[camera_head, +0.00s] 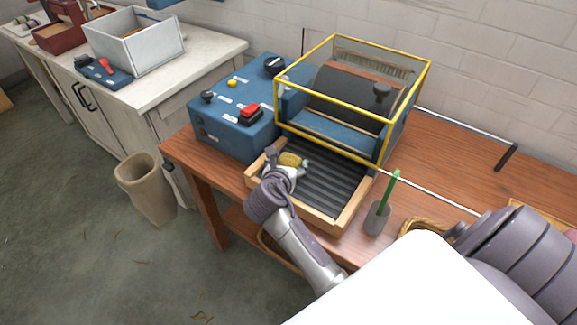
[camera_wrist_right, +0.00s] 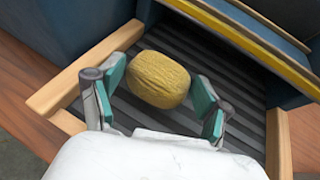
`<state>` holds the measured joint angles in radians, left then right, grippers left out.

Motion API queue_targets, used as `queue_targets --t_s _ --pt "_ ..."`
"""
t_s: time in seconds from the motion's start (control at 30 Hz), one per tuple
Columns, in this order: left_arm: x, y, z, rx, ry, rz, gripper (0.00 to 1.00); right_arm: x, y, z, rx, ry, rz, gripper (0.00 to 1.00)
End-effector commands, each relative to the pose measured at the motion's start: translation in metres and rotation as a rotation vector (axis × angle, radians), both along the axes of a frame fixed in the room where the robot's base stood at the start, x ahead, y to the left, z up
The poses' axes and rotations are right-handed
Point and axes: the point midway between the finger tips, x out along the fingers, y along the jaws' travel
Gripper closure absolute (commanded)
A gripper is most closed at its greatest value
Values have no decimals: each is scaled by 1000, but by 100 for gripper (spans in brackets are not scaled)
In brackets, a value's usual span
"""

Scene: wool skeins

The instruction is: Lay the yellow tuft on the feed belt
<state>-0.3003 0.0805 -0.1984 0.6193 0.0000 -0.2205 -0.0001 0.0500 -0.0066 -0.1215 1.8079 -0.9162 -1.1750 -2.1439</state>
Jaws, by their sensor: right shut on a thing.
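The yellow tuft (camera_head: 292,160) is a small rounded bundle over the left part of the feed belt (camera_head: 330,178). The belt is dark and ribbed, inside a low wooden frame. My right gripper (camera_head: 286,170) reaches over the frame's near left side and is shut on the tuft. In the right wrist view the tuft (camera_wrist_right: 158,80) sits between the teal-padded fingers (camera_wrist_right: 160,100), with the ribbed belt (camera_wrist_right: 225,80) below and around it. I cannot tell whether the tuft touches the belt. My left gripper is not in view.
A blue control box (camera_head: 235,110) with a red switch stands left of the belt. A yellow-edged clear guard (camera_head: 355,90) covers the drum behind it. A grey cup (camera_head: 377,218) with a green-handled tool stands to the right. A beige bin (camera_head: 147,190) is on the floor.

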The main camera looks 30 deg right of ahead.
Motion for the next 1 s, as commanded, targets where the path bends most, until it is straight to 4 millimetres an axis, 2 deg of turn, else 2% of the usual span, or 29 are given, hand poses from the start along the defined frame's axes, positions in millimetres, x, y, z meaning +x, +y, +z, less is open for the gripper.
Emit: queue_targets --t_s 0.07,0.43,0.47,0.6,1.0 --pt "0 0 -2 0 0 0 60 0 0 -9 1 1 0 36" --pt "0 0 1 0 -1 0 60 0 0 -12 0 0 0 36" --pt "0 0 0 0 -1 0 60 0 0 -12 1 -1 0 21" --pt "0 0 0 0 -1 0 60 0 0 -12 2 -2 0 0" --pt "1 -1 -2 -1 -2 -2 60 0 0 -9 3 -3 -1 0"
